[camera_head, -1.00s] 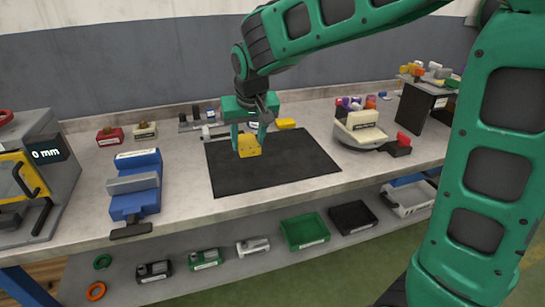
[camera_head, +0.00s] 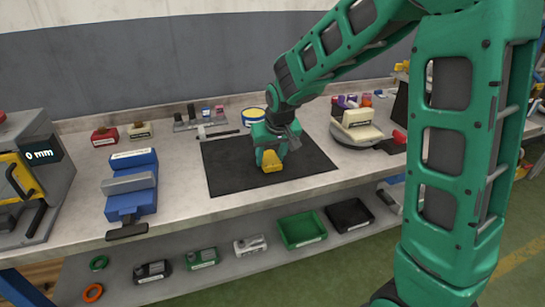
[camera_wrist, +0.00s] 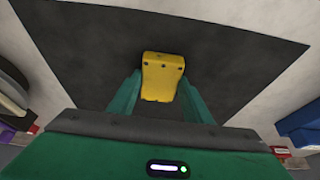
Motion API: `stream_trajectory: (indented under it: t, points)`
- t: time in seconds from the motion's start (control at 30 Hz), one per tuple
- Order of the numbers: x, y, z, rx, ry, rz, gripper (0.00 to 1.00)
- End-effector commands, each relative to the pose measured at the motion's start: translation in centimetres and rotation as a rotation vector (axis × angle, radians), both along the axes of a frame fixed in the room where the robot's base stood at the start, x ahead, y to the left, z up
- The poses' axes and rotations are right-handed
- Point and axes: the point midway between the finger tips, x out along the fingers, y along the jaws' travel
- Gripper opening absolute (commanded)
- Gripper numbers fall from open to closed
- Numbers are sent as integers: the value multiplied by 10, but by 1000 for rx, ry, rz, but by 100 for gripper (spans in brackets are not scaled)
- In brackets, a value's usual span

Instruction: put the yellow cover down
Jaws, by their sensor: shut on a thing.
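The yellow cover (camera_head: 272,170) is between the fingers of my gripper (camera_head: 270,156), over the middle of the black mat (camera_head: 222,172). In the wrist view the cover (camera_wrist: 163,72) shows as a block with small dark holes, and my gripper (camera_wrist: 160,88) is shut on it. The cover is low, at or just above the mat. I cannot tell whether it touches. Part of it is hidden by the fingers.
A blue vise (camera_head: 131,190) stands left of the mat. A turntable with a cream block (camera_head: 358,125) stands to its right. A yellow-rimmed round tin (camera_head: 253,115) and a dark-handled tool (camera_head: 215,132) lie behind it. The mat around the cover is clear.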

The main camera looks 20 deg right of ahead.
Motion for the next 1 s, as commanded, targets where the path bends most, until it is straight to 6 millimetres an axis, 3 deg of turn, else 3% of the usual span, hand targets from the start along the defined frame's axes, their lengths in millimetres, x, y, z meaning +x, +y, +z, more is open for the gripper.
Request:
stream_trajectory:
  t: [0.33, 0.37, 0.4, 0.43, 0.77, 1.0]
  points:
    - [0, 0, -2, 0, -1, 0, 14]
    - [0, 0, -2, 0, 0, 0, 52]
    - [0, 0, -2, 0, 0, 0, 62]
    - [0, 0, -2, 0, 0, 0, 64]
    - [0, 0, 1, 0, -2, -1, 64]
    - [-10, 0, 28, 0, -5, -1, 64]
